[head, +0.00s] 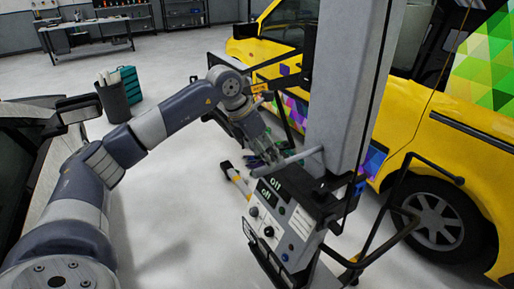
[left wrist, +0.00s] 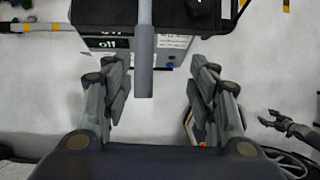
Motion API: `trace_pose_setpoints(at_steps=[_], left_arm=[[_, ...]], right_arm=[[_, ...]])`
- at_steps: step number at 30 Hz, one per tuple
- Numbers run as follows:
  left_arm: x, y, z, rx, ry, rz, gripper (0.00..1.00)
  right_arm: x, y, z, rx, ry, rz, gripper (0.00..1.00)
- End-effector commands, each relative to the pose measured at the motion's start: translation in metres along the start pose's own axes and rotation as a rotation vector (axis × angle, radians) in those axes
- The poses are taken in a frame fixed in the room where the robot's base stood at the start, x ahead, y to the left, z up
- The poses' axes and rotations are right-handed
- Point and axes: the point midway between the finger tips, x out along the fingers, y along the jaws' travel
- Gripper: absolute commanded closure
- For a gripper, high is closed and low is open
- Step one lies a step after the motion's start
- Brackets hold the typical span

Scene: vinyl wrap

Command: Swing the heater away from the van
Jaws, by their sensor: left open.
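The heater is a tall grey column (head: 345,95) with a control box (head: 285,215) showing two "off" displays. A grey handle bar (head: 302,156) sticks out above the box. My left gripper (head: 268,150) is at the free end of this bar. In the left wrist view the bar (left wrist: 145,50) points in between the spread fingers, with clear gaps on both sides. The yellow van (head: 465,150) with coloured wrap stands right behind the heater. A dark gripper-like shape (left wrist: 290,127) at the right of the left wrist view may be my right one; its opening is unclear.
A black tubular frame (head: 395,225) runs beside the heater near the van's wheel (head: 440,215). A bin (head: 112,98) and teal crates (head: 131,84) stand at left. A workbench (head: 85,38) is at the back. Grey floor (head: 180,190) left of the heater is mostly clear.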

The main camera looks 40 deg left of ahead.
Motion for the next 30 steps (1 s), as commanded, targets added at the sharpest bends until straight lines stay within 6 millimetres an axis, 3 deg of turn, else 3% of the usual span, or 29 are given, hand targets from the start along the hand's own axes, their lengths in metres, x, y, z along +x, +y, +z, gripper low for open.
trace_pose_setpoints(at_steps=[3,7,21,30], left_arm=[[-0.009,0.017,-0.01,-0.013,0.042,0.047,0.47],[-0.003,0.021,-0.013,-0.016,0.052,0.058,0.47],[0.064,0.023,-0.017,-0.015,0.051,0.053,0.47],[0.087,0.025,-0.017,-0.014,0.05,0.054,0.47]], right_arm=[[0.001,0.001,0.0,0.0,0.001,0.001,0.37],[0.005,0.003,0.001,-0.001,0.0,0.003,0.37],[0.04,0.008,0.005,-0.002,-0.001,0.009,0.37],[0.05,0.007,0.006,-0.001,-0.002,0.009,0.37]])
